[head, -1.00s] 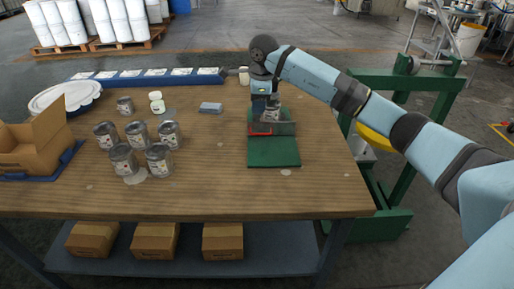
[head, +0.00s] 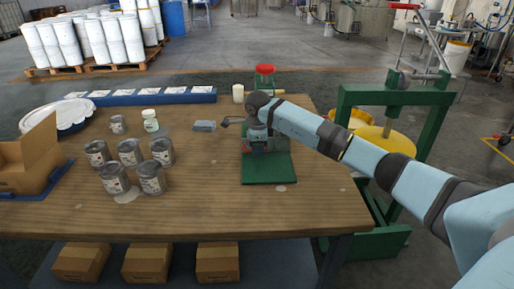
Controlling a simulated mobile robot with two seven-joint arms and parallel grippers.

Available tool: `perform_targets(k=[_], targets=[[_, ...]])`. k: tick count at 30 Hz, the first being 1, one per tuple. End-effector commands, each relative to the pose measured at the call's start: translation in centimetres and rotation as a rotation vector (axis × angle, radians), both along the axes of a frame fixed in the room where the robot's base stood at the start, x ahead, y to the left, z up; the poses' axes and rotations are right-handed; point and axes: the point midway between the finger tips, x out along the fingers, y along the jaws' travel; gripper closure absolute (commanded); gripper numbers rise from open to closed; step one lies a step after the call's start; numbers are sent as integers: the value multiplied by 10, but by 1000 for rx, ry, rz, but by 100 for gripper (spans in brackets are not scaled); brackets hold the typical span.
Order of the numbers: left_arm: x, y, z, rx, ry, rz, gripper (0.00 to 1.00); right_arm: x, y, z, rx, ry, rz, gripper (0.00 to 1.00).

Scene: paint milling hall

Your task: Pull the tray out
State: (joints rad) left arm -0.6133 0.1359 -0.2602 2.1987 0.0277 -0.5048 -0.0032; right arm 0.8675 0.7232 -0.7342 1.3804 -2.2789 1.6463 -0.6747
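A green bench device (head: 265,176) with a flat base and a red knob (head: 265,69) at its top stands on the wooden table. I cannot make out a separate tray on it; the arm and gripper hide its middle. My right gripper (head: 256,149) points down at the middle of the device, just above the base. Its fingers are too small and covered to tell if they are open or touching anything. A blue tray (head: 62,178) lies under an open cardboard box at the left. My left gripper is not in view.
Several grey cans (head: 129,152) stand left of the device, with a white-lidded jar (head: 150,120) and a grey block (head: 204,126) behind. A long blue rack (head: 150,97) lines the back edge. A green frame (head: 345,125) stands right of the table. The table's front right is clear.

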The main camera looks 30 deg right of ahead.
Motion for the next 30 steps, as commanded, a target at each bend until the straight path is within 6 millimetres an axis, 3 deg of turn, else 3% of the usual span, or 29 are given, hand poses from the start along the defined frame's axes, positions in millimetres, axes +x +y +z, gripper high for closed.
perform_targets(k=[10, 15, 30], targets=[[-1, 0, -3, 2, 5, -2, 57, 1, 0, -4, 0, -1, 0, 64], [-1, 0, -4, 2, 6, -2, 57, 1, 0, -4, 0, -1, 0, 100], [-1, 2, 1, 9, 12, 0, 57, -10, 6, -2, -1, -1, 2, 100]])
